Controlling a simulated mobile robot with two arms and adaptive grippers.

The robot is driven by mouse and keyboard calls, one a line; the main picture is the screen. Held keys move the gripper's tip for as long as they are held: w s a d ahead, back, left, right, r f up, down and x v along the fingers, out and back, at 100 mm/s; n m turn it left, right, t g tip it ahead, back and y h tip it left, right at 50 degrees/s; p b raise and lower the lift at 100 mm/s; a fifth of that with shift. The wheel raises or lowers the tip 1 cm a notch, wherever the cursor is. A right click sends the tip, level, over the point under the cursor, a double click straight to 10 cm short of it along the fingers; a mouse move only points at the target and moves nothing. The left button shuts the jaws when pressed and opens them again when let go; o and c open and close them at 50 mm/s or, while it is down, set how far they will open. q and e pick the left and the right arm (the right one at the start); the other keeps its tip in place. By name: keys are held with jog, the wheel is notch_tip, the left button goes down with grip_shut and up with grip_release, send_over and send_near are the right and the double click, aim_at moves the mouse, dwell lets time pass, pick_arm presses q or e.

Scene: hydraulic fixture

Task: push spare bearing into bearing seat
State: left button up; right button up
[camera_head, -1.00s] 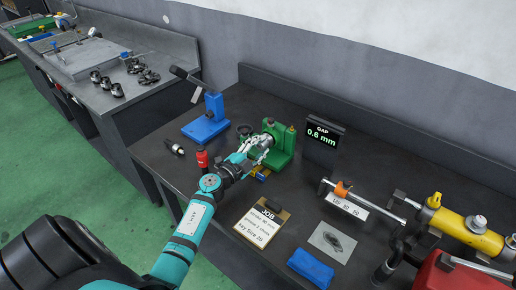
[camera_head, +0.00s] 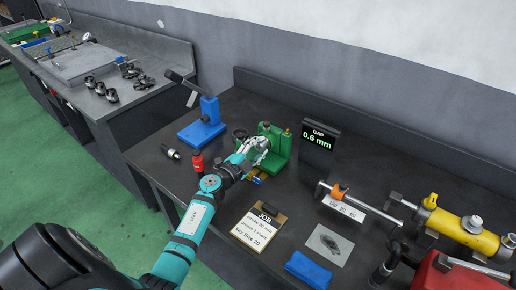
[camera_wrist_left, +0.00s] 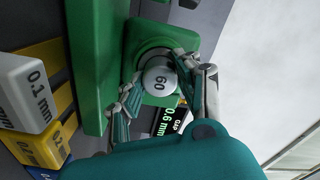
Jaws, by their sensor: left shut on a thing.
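The green fixture (camera_head: 277,141) stands on the dark bench, and I take it for the bearing seat. My left gripper (camera_head: 258,147) is at the front left of it. In the left wrist view my left gripper (camera_wrist_left: 158,72) is shut on a round pale piece (camera_wrist_left: 158,82) marked 60, which I take for the spare bearing. The piece is lined up against the round opening of the green fixture (camera_wrist_left: 92,60). How deep it sits is hidden by the piece and fingers. My right gripper is not in view.
The gap display (camera_head: 319,139) reads 0.6 mm. Labelled gauge blocks (camera_wrist_left: 25,92) lie beside the fixture.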

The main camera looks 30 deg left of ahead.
pick_arm(q)
jog(key=shift+w, duration=0.1)
jog(key=o, duration=1.2)
jog(key=s, duration=0.8)
jog(key=s+a, duration=0.1)
jog(key=s, duration=0.3)
